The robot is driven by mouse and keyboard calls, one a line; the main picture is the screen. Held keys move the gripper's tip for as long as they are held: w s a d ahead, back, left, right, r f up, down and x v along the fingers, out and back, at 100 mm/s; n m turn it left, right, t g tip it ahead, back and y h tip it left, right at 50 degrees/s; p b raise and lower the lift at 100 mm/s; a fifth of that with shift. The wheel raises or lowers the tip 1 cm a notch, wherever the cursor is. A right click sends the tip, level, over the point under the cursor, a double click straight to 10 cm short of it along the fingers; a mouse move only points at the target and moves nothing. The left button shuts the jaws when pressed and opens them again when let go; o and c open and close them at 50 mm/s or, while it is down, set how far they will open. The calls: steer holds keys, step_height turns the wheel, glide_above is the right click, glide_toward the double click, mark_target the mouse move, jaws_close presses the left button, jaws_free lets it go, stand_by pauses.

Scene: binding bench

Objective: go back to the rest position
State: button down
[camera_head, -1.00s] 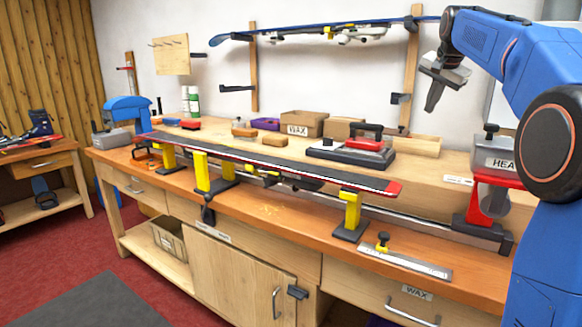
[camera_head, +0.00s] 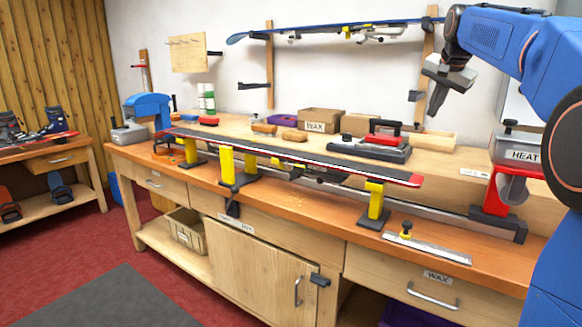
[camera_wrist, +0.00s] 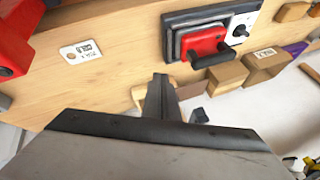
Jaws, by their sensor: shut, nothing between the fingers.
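My gripper (camera_head: 437,104) is shut and empty. It hangs in the air above the back right of the bench, in front of the white wall. In the wrist view its closed fingers (camera_wrist: 161,98) point toward the bench top, near a wooden block that they partly hide. My blue arm reaches in from the right edge of the head view. The black ski (camera_head: 300,155) with a red tip lies base up on yellow supports along the bench, well apart from the gripper.
The red-handled iron (camera_head: 385,138) sits on its dark base at the back of the bench, near a WAX box (camera_head: 322,121). A red and grey HEAT unit (camera_head: 497,185) stands at the right. A blue ski (camera_head: 330,28) hangs on the wall rack. A steel scraper (camera_head: 428,248) lies at the front edge.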

steer(key=s+a+f+n, duration=0.1)
steer(key=s+a+f, duration=0.2)
steer(key=s, duration=0.3)
steer(key=s+a+f+n, duration=0.2)
steer(key=s+a+f, duration=0.1)
steer(key=s, duration=0.3)
steer(key=s+a+f+n+g, duration=0.1)
steer(key=s+a+f+n, duration=0.2)
steer(key=s+f, duration=1.2)
steer(key=s+a+f+n+y, duration=0.1)
steer(key=s+a+f+n, duration=0.3)
steer(key=s+f, duration=1)
steer(key=s, duration=0.4)
steer(key=shift+s+a+f+g, duration=0.25)
steer(key=shift+s+f+g, duration=0.1)
steer(key=shift+s+g, duration=0.05)
steer(key=shift+d, duration=0.15)
